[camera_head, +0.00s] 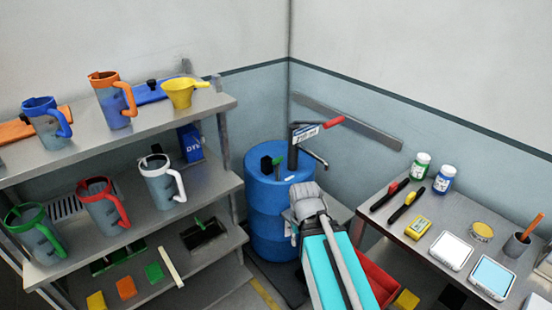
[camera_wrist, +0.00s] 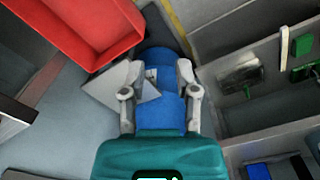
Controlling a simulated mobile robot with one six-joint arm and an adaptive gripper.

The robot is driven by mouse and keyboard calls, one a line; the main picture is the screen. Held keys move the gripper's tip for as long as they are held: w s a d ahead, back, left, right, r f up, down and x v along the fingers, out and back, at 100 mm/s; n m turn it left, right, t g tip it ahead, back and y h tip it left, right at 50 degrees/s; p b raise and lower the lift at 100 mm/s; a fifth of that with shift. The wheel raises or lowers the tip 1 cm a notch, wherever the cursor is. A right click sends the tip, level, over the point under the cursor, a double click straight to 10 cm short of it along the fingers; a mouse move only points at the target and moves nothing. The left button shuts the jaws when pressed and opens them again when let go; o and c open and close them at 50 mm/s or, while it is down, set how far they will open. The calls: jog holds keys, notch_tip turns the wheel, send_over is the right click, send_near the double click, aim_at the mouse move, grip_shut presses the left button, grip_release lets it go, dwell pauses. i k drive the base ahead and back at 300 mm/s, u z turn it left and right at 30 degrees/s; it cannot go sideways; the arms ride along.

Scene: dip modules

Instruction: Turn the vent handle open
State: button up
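A blue drum (camera_head: 268,222) stands in the corner. On its top, at the left, is a small black fitting with a green part (camera_head: 271,164), which may be the vent handle. A dark pump (camera_head: 293,155) with a red-ended lever (camera_head: 334,122) and a white label rises at the back of the lid. My arm is in front of the drum, and its end hides part of the drum's front. In the wrist view my gripper (camera_wrist: 159,72) is open and empty, with blue surface (camera_wrist: 168,100) between and beyond its fingers. No vent handle can be made out there.
A shelf rack (camera_head: 228,105) with pitchers and a yellow funnel (camera_head: 181,92) stands at the left. A bench (camera_head: 385,217) with bottles, markers and tablets is at the right. A red bin (camera_head: 378,282) sits low beside my arm, also in the wrist view (camera_wrist: 75,25).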

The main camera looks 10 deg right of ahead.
aim_at(277, 161)
jog(key=k, duration=1.3)
jog(key=u, duration=0.35)
jog(key=i, duration=1.9)
jog(key=z, duration=0.6)
